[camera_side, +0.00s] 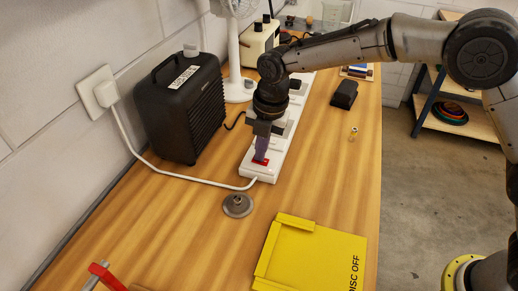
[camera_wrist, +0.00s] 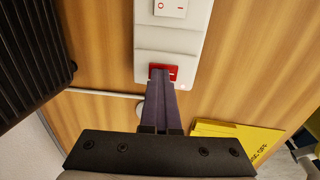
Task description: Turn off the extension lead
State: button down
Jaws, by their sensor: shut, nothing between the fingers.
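The extension lead (camera_side: 282,150) is a long white power strip lying on the wooden bench, with its cable running from the near end to a wall socket. It has a red rocker switch (camera_wrist: 163,72) at its near end and a white switch marked O and I (camera_wrist: 171,8) further along. My gripper (camera_side: 261,155) is shut and empty, pointing down at the red switch. In the wrist view its fingertips (camera_wrist: 160,78) overlap the red switch's near edge. I cannot tell whether they touch it or which way the switch is tipped. Plugs and my arm hide parts of the strip.
A black heater-like box (camera_side: 182,108) stands left of the strip. A grey metal disc (camera_side: 237,205) and a yellow plate marked DISC OFF (camera_side: 312,256) lie in front. A white fan (camera_side: 234,50) stands behind. The bench right of the strip is mostly clear.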

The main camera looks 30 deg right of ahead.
jog(key=shift+s+d+f, duration=0.3)
jog(key=shift+s+f, duration=0.05)
jog(key=shift+f, duration=0.2)
notch_tip(320, 180, up, 15)
jog(key=shift+s+d, duration=0.3)
jog(key=shift+d, duration=0.05)
jog(key=shift+w+a+r, duration=0.1)
jog(key=shift+w, duration=0.35)
send_near(265, 160)
jog(key=f, duration=0.2)
jog(key=w+a+f, duration=0.2)
jog(key=f, duration=0.1)
jog(key=shift+f, duration=0.75)
